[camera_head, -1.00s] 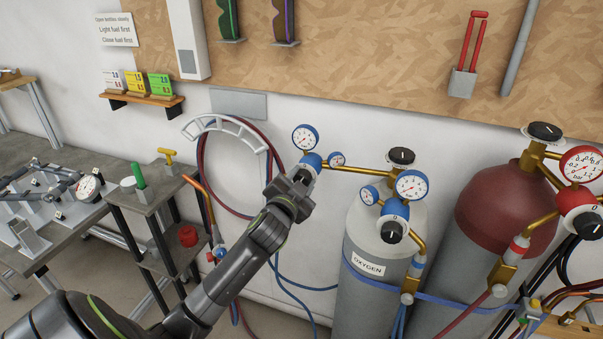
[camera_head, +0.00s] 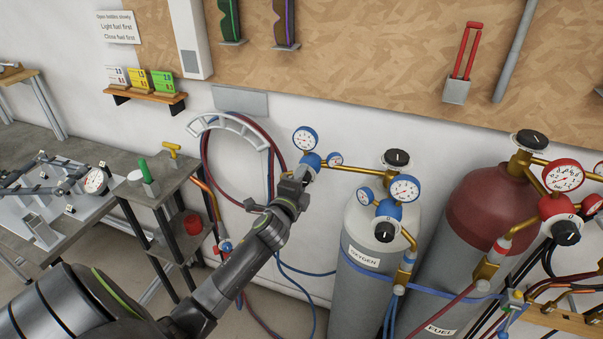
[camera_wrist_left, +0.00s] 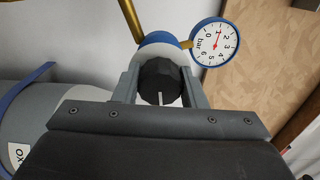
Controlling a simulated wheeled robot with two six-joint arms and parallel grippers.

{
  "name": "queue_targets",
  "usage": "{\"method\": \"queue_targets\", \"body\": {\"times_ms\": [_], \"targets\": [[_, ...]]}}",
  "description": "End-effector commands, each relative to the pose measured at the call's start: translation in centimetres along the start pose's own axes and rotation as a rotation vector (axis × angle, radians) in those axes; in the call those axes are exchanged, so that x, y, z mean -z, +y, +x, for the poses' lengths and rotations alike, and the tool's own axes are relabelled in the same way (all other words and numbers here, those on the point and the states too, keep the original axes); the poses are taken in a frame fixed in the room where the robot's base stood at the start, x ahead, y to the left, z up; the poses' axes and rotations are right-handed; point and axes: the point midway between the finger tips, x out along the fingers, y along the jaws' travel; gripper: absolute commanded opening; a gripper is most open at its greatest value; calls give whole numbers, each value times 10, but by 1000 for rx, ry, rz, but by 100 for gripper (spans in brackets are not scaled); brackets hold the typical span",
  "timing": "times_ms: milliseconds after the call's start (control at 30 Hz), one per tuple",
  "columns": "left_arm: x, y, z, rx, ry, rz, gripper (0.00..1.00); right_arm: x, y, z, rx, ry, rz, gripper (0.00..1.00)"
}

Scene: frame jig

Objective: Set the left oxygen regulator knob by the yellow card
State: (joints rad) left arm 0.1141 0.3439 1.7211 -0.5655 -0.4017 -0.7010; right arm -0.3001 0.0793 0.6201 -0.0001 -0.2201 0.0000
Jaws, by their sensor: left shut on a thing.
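The left oxygen regulator (camera_head: 311,160) has a blue body and two blue-rimmed gauges, on a brass pipe left of the oxygen cylinder. Its black knob (camera_wrist_left: 158,78) shows in the left wrist view, with a white mark pointing toward the gripper. My left gripper (camera_head: 301,178) is shut on this knob, one finger on each side; it hides the knob in the head view. The low-pressure gauge (camera_wrist_left: 215,45) shows a red needle near 1 bar. The yellow card (camera_head: 138,80) stands on the wall shelf between a white and a green card; its figures are too small to read surely.
The grey oxygen cylinder (camera_head: 366,292) bears a second regulator (camera_head: 388,209). A red-topped fuel cylinder (camera_head: 485,212) stands right of it. A hose rack (camera_head: 230,124) hangs behind my left arm. A bench (camera_head: 75,225) and small stand (camera_head: 168,190) are at left.

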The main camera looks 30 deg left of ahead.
Motion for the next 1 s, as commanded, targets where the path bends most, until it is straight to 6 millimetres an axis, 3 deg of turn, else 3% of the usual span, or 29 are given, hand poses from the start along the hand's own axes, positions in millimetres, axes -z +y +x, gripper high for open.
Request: {"method": "queue_targets", "body": {"times_ms": [400,967,1000], "targets": [[0,0,0,-2,0,203,15,2,3,-16,-2,0,-1,77],[0,1,0,-2,0,235,15,2,3,-17,-2,0,-1,77],[0,1,0,-2,0,235,39,2,3,-17,-2,0,-1,77]]}}
